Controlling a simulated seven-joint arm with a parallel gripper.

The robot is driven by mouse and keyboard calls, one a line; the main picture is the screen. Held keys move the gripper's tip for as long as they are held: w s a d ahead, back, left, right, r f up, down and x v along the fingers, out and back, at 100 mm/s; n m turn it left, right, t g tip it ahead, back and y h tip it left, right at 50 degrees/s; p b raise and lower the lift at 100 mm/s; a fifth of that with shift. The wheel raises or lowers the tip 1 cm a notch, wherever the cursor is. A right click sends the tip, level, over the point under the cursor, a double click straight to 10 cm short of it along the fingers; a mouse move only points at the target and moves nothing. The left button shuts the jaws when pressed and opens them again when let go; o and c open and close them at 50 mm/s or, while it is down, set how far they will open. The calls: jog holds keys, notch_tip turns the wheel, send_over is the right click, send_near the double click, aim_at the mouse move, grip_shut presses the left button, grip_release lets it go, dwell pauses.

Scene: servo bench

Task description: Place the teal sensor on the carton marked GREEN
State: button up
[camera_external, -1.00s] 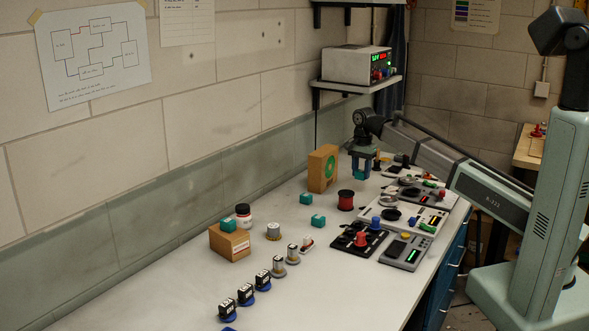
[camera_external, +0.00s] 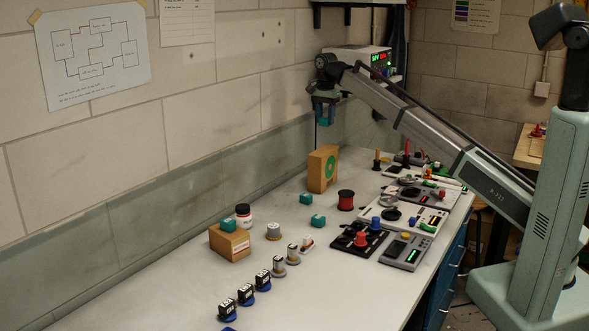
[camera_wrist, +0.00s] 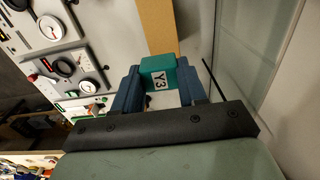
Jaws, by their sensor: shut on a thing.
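My gripper (camera_external: 325,112) is raised in the air above the carton with a green ring mark (camera_external: 322,170), which stands upright by the wall. In the wrist view my gripper (camera_wrist: 158,85) is shut on a teal sensor (camera_wrist: 158,72) labelled Y3, held between the blue fingers. The carton's tan surface (camera_wrist: 158,25) shows beyond and below the held sensor, with a gap that I cannot measure. Two other teal sensors lie on the bench, one (camera_external: 306,198) nearer the carton and one (camera_external: 318,220) further forward. Another teal sensor (camera_external: 228,225) sits on the left carton (camera_external: 230,245).
Several black-and-blue servos (camera_external: 246,294) line the front left. Panels with knobs (camera_external: 404,250) fill the right side. A shelf with an instrument is behind my arm.

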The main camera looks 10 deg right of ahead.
jog(key=shift+w+a+r, duration=0.2)
jog(key=shift+w+a, duration=0.05)
jog(key=shift+w, duration=0.1)
send_over(324, 150)
jog(key=f, duration=0.5)
jog(key=shift+s+f, duration=0.25)
jog(key=shift+f, duration=0.1)
jog(key=shift+a+f, duration=0.1)
jog(key=shift+f, duration=2.1)
jog(key=o, duration=1.2)
jog(key=shift+f, duration=0.1)
notch_tip(324, 150, up, 12)
jog(key=shift+r, duration=0.15)
